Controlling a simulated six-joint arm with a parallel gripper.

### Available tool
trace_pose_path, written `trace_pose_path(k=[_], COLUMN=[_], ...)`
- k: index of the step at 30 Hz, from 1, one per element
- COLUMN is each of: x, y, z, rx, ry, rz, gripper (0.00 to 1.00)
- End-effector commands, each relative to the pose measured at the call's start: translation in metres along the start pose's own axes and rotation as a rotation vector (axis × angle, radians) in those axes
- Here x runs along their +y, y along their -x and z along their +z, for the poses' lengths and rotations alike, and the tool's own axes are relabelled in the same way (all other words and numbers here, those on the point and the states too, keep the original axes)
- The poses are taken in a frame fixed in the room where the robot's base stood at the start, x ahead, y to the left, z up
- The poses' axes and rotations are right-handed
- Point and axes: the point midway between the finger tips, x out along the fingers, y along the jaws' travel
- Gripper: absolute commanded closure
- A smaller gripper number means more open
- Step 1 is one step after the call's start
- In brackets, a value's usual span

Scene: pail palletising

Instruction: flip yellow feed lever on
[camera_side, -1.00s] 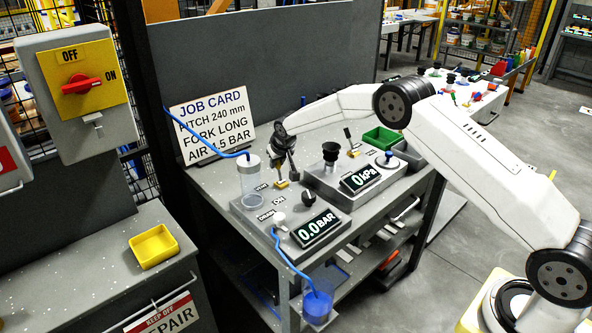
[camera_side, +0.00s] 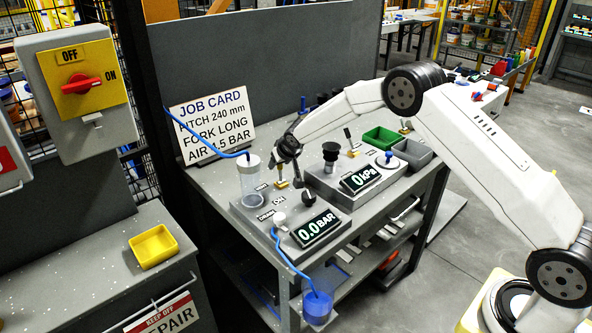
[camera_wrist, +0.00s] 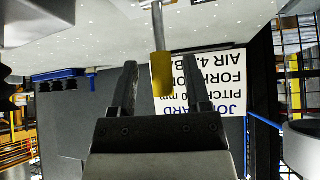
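The yellow feed lever (camera_wrist: 162,72) shows in the wrist view as a yellow grip on a thin metal stem. It stands between my two dark gripper fingers (camera_wrist: 161,78), with a visible gap on each side. My gripper is open. In the side view, my gripper (camera_side: 291,168) is low over the grey air panel, right beside a small yellow part (camera_side: 282,184) next to the clear cylinder. The gripper hides part of the lever there, so its exact angle cannot be told. The panel's display (camera_side: 316,228) reads 0.0 BAR.
The clear cylinder (camera_side: 250,182) with a blue hose stands just left of my gripper. A black cup (camera_side: 331,152) and a 0 kPa display (camera_side: 360,179) sit to the right. The job card (camera_side: 212,127) stands behind; green (camera_side: 381,139) and grey bins are at the back right.

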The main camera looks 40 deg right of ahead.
Motion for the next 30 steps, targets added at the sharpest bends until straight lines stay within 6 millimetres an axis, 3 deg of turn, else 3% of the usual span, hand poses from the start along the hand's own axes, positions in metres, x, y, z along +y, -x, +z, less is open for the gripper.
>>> trace_pose_path(k=[14, 30], x=[-0.002, -0.002], y=[0.005, 0.054], z=[0.0, 0.0], rx=[-0.001, 0.0], ry=[0.002, 0.002], rz=[-0.002, -0.002], gripper=[0.39, 0.39])
